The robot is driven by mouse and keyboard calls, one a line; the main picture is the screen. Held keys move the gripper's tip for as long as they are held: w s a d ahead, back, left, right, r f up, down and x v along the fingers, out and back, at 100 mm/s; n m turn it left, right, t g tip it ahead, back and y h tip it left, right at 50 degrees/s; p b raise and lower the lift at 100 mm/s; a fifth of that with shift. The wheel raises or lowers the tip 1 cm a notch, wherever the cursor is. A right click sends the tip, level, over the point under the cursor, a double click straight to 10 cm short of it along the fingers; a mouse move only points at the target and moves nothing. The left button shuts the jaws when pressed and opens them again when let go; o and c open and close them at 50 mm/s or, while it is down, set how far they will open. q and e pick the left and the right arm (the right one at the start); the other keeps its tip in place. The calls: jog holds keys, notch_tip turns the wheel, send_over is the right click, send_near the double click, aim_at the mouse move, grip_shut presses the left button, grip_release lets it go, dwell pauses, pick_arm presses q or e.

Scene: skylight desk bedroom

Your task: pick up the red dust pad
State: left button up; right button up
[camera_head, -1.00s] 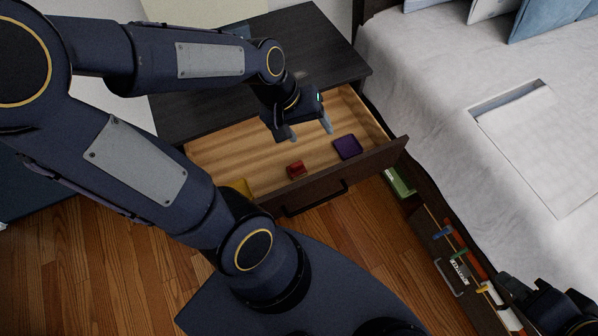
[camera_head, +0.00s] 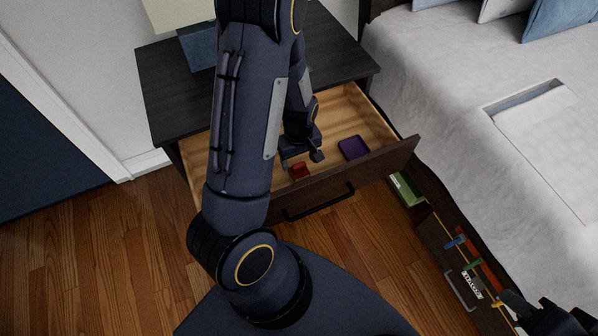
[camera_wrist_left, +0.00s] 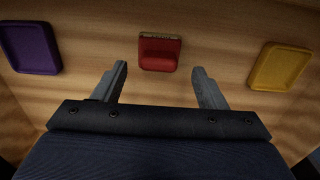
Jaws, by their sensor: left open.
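The red dust pad (camera_head: 299,170) lies on the wooden floor of the open drawer, near its front panel. In the left wrist view the red dust pad (camera_wrist_left: 160,52) sits ahead of the fingertips and between their lines, not touching them. My left gripper (camera_head: 301,160) is inside the drawer area, close to the pad, and its two fingers stand apart and empty in the wrist view (camera_wrist_left: 160,78). My right gripper (camera_head: 545,318) shows only partly at the lower right, and its fingers are not clear.
A purple tray (camera_head: 353,148) lies right of the pad in the drawer (camera_head: 375,125). A yellow tray (camera_wrist_left: 283,67) shows in the wrist view, hidden by my arm in the head view. The bed (camera_head: 440,90) stands right, above an open lower drawer (camera_head: 436,240) with several items.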

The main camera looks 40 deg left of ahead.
aim_at(299, 165)
pick_arm(q)
notch_tip(299, 165, down, 4)
jog(key=shift+r+b, duration=0.1)
jog(key=shift+b, duration=0.2)
jog(key=c, duration=1.2)
jog(key=shift+o, duration=0.2)
notch_tip(299, 165, up, 10)
jog(key=p, duration=0.2)
jog(key=shift+p, duration=0.4)
